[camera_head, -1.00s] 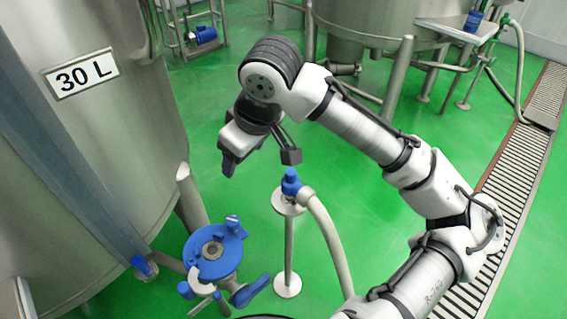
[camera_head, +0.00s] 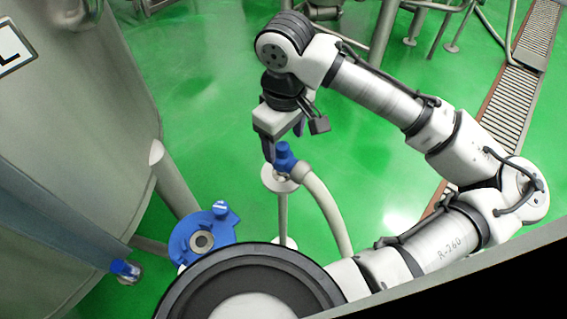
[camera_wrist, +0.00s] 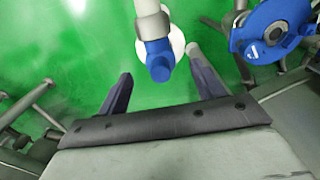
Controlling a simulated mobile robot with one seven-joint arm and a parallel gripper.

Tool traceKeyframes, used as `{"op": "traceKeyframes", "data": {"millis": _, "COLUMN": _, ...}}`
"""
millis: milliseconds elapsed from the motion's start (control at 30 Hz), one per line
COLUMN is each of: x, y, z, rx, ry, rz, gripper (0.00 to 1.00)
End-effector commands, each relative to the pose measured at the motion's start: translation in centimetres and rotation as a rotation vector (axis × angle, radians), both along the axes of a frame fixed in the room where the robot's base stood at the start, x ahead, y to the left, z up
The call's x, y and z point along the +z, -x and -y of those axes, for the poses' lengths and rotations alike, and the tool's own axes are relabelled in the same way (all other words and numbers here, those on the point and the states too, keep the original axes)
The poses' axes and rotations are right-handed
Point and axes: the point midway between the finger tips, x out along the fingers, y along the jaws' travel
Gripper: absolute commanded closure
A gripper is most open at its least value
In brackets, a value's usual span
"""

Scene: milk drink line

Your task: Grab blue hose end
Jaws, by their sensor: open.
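The blue hose end (camera_head: 285,157) sits upright at the top of a thin stand with a round plate (camera_head: 270,183). A pale hose (camera_head: 327,208) curves down from it to the right. My gripper (camera_head: 283,143) is open and empty, pointing down just above the hose end in the head view. In the wrist view, the blue hose end (camera_wrist: 158,62) shows between the two spread fingers (camera_wrist: 158,72), near their tips. I cannot tell whether a finger touches it. The left finger partly covers the area beside the hose end in the head view.
A blue round fitting (camera_head: 187,238) stands to the left, partly hidden by my body; it also shows in the wrist view (camera_wrist: 262,17). A large steel tank (camera_head: 75,130) fills the left side. A floor drain grate (camera_head: 500,110) runs at right. Green floor between is clear.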

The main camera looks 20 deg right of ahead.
Motion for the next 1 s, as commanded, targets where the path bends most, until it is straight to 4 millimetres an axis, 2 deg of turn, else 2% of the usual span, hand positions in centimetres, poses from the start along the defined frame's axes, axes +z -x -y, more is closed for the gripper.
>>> {"op": "traceKeyframes", "data": {"millis": 167, "x": -1.3, "y": 0.0, "z": 0.0, "rx": 0.001, "ry": 0.0, "rz": -0.001, "gripper": 0.33}}
{"op": "traceKeyframes", "data": {"millis": 433, "x": -5.2, "y": -0.1, "z": -0.1, "rx": 0.001, "ry": 0.0, "rz": -0.001, "gripper": 0.33}}
{"op": "traceKeyframes", "data": {"millis": 733, "x": -5.7, "y": -0.1, "z": -0.1, "rx": 0.001, "ry": -0.001, "rz": 0.001, "gripper": 0.33}}
{"op": "traceKeyframes", "data": {"millis": 1000, "x": -5.6, "y": -0.1, "z": -0.1, "rx": 0.001, "ry": -0.001, "rz": 0.001, "gripper": 0.67}}
